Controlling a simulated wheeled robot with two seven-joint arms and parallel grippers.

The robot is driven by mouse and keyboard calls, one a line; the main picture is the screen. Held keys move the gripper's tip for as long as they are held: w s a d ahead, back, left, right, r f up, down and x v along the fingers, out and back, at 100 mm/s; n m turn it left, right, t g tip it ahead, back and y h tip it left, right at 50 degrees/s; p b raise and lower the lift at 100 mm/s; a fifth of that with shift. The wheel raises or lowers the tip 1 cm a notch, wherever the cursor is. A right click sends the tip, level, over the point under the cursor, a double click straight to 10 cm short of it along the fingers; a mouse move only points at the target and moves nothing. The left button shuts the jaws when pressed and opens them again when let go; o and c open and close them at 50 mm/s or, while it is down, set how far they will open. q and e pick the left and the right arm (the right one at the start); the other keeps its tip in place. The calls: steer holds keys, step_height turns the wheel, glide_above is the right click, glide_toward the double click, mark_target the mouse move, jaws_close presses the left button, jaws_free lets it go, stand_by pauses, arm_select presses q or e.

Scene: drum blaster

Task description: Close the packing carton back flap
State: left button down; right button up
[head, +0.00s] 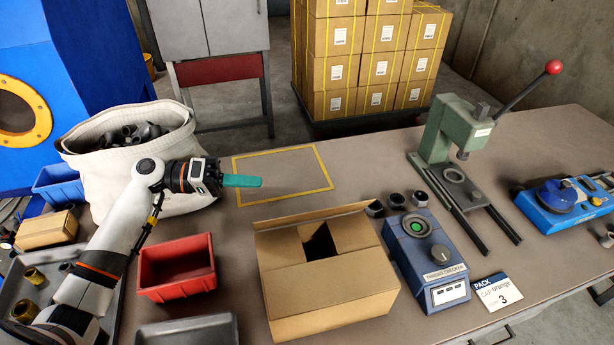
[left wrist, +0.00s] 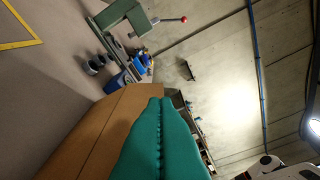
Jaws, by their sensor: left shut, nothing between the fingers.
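The open packing carton (head: 330,290) stands on the bench in the middle of the head view. Its front flap lies flat over the top and its side flaps are folded inward, with a dark gap (head: 320,243) between them. The back flap (head: 312,214) stands up along the far edge. My left gripper (head: 259,181) has green fingers, shut and empty, in the air behind and left of the carton. In the left wrist view the fingers (left wrist: 160,101) show beside the carton's brown cardboard (left wrist: 95,130). My right gripper is not in view.
A grey-blue tester (head: 425,260) and black caps (head: 396,201) stand right of the carton. A green press (head: 450,140) is farther right. A red bin (head: 176,268) and white sack (head: 110,165) are at left. The yellow-outlined bench area (head: 290,174) behind the carton is clear.

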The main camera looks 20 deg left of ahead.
arm_select(q)
steer(key=p, duration=0.3)
glide_above(302, 218)
steer(key=w+a, duration=0.3)
steer(key=w, duration=0.1)
steer(key=shift+s+d+f+p, duration=1.05)
steer(key=shift+s+d+f, duration=0.1)
steer(key=shift+d+f, duration=0.05)
steer(key=shift+s+d+f, duration=0.15)
steer(key=shift+s+f, duration=0.1)
steer(key=shift+s, duration=0.2)
steer(key=shift+f, duration=0.15)
steer(key=shift+s+d+f+m+b, duration=0.1)
steer(key=shift+s+d+m+b, duration=0.1)
steer(key=shift+m+b, duration=0.15)
